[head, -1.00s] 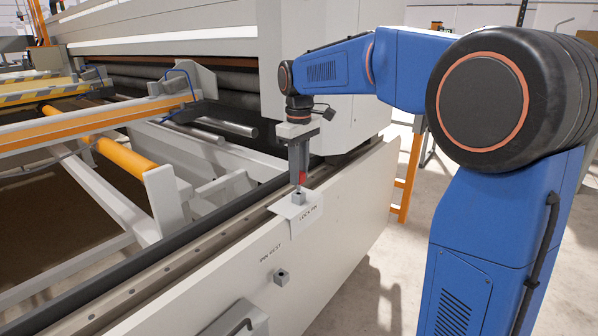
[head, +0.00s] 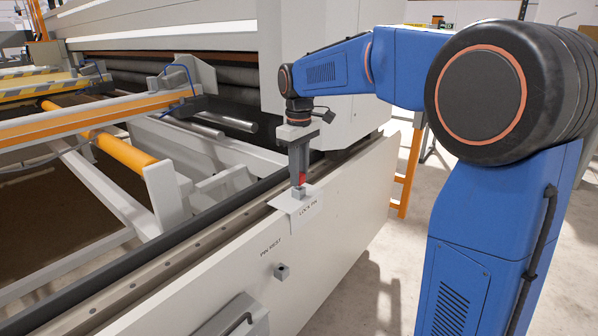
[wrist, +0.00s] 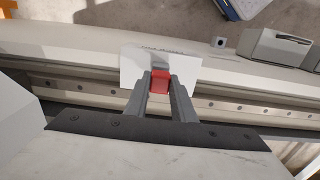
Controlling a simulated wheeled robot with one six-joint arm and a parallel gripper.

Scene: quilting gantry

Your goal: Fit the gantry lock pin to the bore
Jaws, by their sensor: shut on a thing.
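The lock pin shows as a red piece (head: 302,179) between the jaws of my gripper (head: 301,174); it also shows red in the wrist view (wrist: 160,81). My gripper is shut on it and points down. Right below the red part is a small grey block (head: 299,193) on the white plate marked "LOCK PIN" (head: 306,209). The red part sits close to the block's top, and the pin's lower end and the bore are hidden. I cannot tell how deep the pin is in the bore.
A small grey "PIN REST" block (head: 281,271) sticks out of the white beam face, to the lower left. A rail (head: 203,248) runs along the beam top. The machine housing (head: 345,120) stands close behind my gripper.

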